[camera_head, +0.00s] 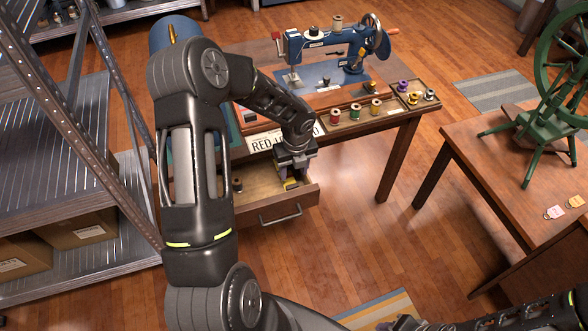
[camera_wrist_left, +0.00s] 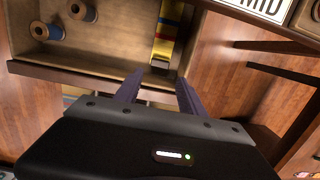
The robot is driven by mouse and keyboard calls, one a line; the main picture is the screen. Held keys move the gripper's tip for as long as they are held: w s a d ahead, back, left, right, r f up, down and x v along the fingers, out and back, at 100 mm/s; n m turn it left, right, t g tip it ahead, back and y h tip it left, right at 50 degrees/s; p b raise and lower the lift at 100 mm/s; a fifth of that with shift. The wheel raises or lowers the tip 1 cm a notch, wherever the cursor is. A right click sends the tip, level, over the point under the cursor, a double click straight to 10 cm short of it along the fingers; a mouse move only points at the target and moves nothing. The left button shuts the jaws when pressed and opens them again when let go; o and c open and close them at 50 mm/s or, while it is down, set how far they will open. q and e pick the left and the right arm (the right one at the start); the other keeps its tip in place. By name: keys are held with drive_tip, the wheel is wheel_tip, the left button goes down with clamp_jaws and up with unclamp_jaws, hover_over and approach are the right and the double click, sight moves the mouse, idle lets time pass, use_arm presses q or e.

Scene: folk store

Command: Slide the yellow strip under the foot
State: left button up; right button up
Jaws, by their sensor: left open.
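A yellow strip (camera_wrist_left: 163,48) lies in the open drawer (camera_head: 308,193), with red and blue bands beside or behind its upper part. In the head view only a small yellow patch (camera_head: 290,184) shows under my left gripper (camera_head: 291,179). My left gripper (camera_wrist_left: 158,92) is open and empty at the drawer, its two purple-grey fingers apart and just short of the strip in the wrist view. The blue sewing machine (camera_head: 335,45) stands on the table; its foot (camera_head: 292,80) is small, at the left end. My right arm shows at the bottom right; its gripper is unclear.
A tray (camera_head: 348,124) of coloured spools lines the table's front edge, by a lettered sign (camera_head: 262,143). A metal shelf (camera_head: 70,140) stands left. A second table (camera_head: 520,170) carries a green spinning wheel (camera_head: 550,115). Floor between is clear.

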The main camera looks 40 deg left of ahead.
sight(292, 186)
use_arm(q)
drive_tip(key=f+b, duration=0.1)
drive_tip(key=f, duration=0.1)
drive_tip(key=f+b, duration=0.3)
drive_tip(key=shift+w+a+f, duration=0.15)
drive_tip(key=shift+a+f, duration=0.1)
drive_tip(key=shift+f, duration=0.15)
drive_tip(key=shift+w+a+f+b, duration=0.1)
drive_tip(key=shift+f+b, duration=0.55)
drive_tip(key=shift+f, duration=0.15)
drive_tip(key=shift+w+a+f+b, duration=0.1)
drive_tip(key=shift+f+b, duration=0.5)
drive_tip(key=shift+f, duration=0.2)
drive_tip(key=c, duration=0.8)
drive_tip(key=shift+r, duration=0.1)
drive_tip(key=shift+r+p, duration=1.7)
